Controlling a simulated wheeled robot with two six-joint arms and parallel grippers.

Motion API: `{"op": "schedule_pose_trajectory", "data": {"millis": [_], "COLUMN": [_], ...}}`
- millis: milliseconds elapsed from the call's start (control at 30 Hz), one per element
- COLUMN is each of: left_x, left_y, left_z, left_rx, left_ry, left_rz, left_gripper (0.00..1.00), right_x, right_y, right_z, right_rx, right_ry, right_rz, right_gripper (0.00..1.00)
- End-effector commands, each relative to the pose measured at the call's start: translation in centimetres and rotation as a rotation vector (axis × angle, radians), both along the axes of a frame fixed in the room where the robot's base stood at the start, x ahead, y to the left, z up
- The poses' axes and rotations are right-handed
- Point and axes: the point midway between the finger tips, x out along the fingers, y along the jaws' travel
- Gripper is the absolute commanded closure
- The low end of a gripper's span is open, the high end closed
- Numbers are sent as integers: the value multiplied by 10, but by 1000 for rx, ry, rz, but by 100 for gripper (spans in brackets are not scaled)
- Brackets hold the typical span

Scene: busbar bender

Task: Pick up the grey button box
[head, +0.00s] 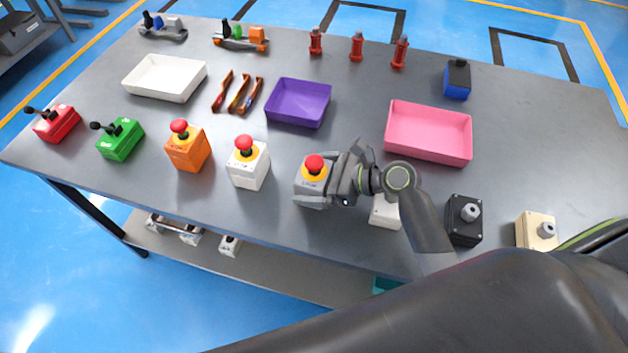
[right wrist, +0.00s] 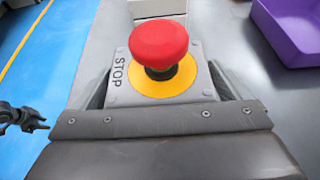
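The grey button box (head: 312,185), with a red mushroom button on a yellow disc, stands upright near the table's front edge. My right gripper (head: 325,190) reaches it from the right, with one finger along its near side and one along its far side. In the right wrist view, the grey button box (right wrist: 163,85) sits between both fingers (right wrist: 160,95), which look pressed against its sides; the label reads STOP. The box appears to rest on the table. My left gripper is out of the head view; a small dark jointed shape (right wrist: 22,117) at the wrist view's left edge may be it.
A white button box (head: 248,164) and an orange one (head: 187,148) stand to the left. A purple tray (head: 298,104) and a pink tray (head: 428,134) lie behind. A pale box (head: 385,211) sits under my right wrist, with a black box (head: 464,220) further right.

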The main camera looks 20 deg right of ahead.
Motion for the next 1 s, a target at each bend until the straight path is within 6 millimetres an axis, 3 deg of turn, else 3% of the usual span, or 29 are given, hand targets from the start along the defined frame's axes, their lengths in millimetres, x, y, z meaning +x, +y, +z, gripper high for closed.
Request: {"op": "schedule_pose_trajectory", "data": {"millis": [33, 367, 667, 1000], "left_x": [0, 1, 1, 2], "left_y": [0, 0, 0, 0], "left_z": [0, 0, 1, 8], "left_rx": [0, 0, 0, 0], "left_ry": [0, -1, -2, -3], "left_rz": [0, 0, 0, 0], "left_gripper": [64, 64, 64, 64], "right_x": [0, 0, 0, 1], "right_y": [0, 0, 0, 0], "right_z": [0, 1, 8, 74], "right_rx": [0, 1, -1, -2], "right_ry": [0, -1, -4, -7], "right_rz": [0, 0, 1, 2], "right_gripper": [10, 52, 52, 52]}}
